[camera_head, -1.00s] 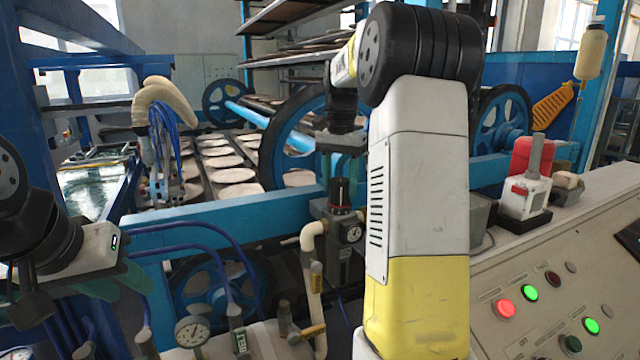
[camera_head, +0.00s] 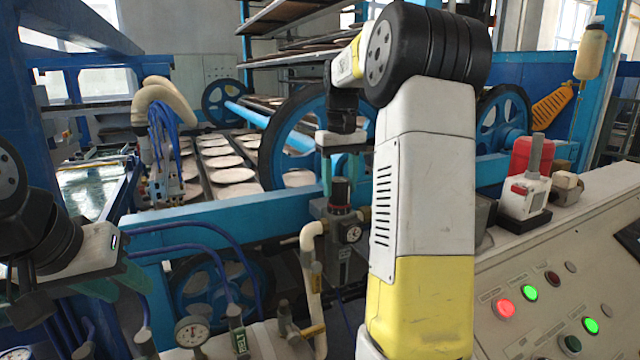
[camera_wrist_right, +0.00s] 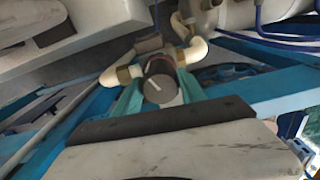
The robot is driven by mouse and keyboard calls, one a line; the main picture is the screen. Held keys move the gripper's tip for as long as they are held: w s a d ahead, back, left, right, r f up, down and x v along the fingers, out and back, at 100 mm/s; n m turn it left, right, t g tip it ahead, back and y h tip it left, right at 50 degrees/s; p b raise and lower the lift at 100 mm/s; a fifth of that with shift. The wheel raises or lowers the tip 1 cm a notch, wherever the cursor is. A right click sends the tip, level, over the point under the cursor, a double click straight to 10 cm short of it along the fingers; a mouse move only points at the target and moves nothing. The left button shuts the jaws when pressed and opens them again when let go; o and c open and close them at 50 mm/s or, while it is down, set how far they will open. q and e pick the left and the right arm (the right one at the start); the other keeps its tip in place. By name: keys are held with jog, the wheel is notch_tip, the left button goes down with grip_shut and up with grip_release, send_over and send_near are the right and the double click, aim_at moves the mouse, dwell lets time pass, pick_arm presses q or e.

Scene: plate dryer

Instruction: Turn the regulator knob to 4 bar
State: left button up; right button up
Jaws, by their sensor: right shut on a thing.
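The regulator knob (camera_head: 340,192) is a dark cap with a red ring below it, on top of the grey regulator body. The round regulator gauge (camera_head: 352,234) faces me on that body; its needle is too small to read. My right gripper (camera_head: 340,176) comes down from above, with its teal fingers on either side of the knob. In the right wrist view the knob (camera_wrist_right: 161,88) shows end-on with a pale pointer line, between the fingers of the gripper (camera_wrist_right: 159,92), which is shut on it. My left gripper (camera_head: 85,290) is at the lower left, its fingers apart and empty.
A blue beam (camera_head: 220,215) runs behind the regulator. Cream pipes (camera_head: 311,245) and a lower gauge (camera_head: 192,331) stand to its left. The control panel (camera_head: 540,310) with lit buttons is at the right. My right forearm hides what is right of the regulator.

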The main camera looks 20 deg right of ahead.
aim_at(340, 179)
jog(key=shift+n, duration=0.6)
jog(key=o, duration=1.4)
jog(key=shift+c, duration=0.2)
jog(key=shift+r, duration=0.15)
notch_tip(340, 179, up, 7)
jog(key=shift+r, duration=0.3)
